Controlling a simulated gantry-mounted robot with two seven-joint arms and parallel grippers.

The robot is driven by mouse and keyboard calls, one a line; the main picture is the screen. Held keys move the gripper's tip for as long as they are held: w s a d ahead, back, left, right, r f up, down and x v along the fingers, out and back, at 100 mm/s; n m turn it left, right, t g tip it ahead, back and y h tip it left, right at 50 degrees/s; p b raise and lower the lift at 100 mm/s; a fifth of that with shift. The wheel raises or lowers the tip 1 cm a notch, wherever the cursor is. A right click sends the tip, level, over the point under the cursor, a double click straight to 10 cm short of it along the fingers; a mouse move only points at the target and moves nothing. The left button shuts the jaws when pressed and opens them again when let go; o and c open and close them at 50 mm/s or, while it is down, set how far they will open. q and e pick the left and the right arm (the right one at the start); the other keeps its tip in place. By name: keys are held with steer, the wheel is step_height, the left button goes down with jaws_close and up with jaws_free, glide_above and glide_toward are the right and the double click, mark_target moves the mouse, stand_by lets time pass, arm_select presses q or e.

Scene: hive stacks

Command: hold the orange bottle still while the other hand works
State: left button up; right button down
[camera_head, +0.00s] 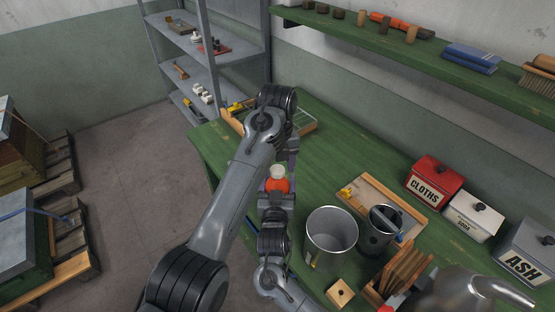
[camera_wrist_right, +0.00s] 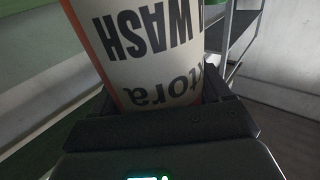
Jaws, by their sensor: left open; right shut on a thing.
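The orange bottle (camera_head: 277,184) with a pale cap shows in the head view, upright near the table's left edge. My right gripper (camera_head: 276,200) is shut on it from the near side. In the right wrist view the bottle (camera_wrist_right: 140,50) fills the space between the jaws, its white label reading WASH upside down. My left gripper (camera_head: 291,160) is at the far right side of the bottle, below my bent left arm. It is open; its fingertips are small and partly hidden, and I cannot tell whether they touch the bottle.
On the green table (camera_head: 340,155) stand a metal bucket (camera_head: 331,240), a dark can, a wooden tray (camera_head: 366,186), a red CLOTHS box (camera_head: 431,180), a white box (camera_head: 472,216) and a grey ASH box (camera_head: 525,252).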

arm_select(q)
steer(key=shift+c, duration=0.3)
steer(key=c, duration=1)
steer(key=n, duration=0.5)
steer(key=shift+c, duration=0.2)
steer(key=n, duration=0.9)
steer(key=shift+n, duration=0.4)
steer(key=n, duration=0.5)
steer(key=shift+n, duration=0.3)
steer(key=o, duration=1.2)
steer(key=shift+c, duration=0.2)
